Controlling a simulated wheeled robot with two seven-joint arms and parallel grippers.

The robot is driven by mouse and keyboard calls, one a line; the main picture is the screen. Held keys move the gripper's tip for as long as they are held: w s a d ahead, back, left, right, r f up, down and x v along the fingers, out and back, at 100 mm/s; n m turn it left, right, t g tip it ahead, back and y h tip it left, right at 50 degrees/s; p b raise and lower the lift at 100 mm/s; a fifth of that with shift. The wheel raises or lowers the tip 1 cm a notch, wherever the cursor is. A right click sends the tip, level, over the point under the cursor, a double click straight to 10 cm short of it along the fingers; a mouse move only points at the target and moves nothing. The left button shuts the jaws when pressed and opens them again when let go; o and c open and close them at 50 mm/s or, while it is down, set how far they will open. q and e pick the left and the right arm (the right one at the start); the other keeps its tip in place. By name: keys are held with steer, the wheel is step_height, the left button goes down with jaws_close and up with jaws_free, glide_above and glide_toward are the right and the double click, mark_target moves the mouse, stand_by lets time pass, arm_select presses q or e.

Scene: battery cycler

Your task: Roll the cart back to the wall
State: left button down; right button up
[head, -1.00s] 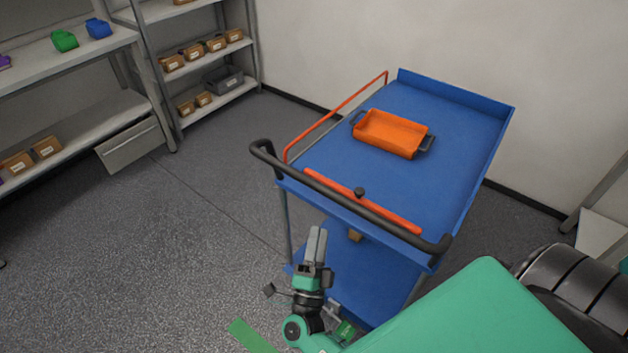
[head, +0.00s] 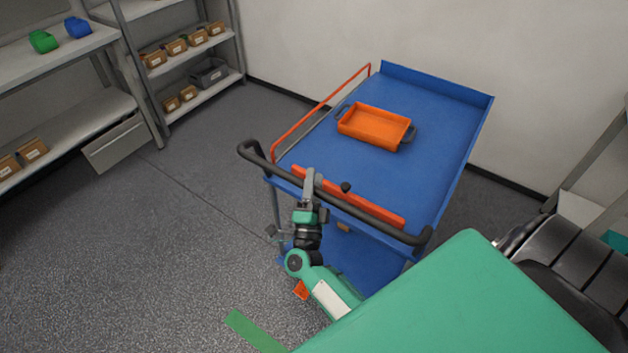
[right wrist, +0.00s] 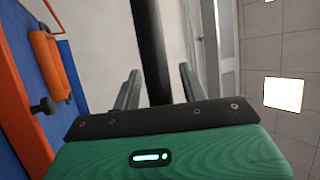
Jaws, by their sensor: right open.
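The blue cart (head: 436,112) stands with its black handle bar (head: 380,212) toward me and its far end toward the white wall (head: 300,50). My right gripper (head: 311,178) is at the left part of the handle. In the right wrist view its two fingers (right wrist: 160,88) are apart, and the black bar (right wrist: 150,45) shows between them. I cannot tell whether they touch it. My left gripper is not in view.
An orange tray (head: 374,127) with dark handles sits on the cart's top deck. Shelves with small boxes (head: 176,47) stand at the left, and another rack (head: 588,165) is at the right. The grey floor (head: 160,240) left of the cart is clear.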

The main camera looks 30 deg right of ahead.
jaws_close()
steer(key=shift+d, duration=0.1)
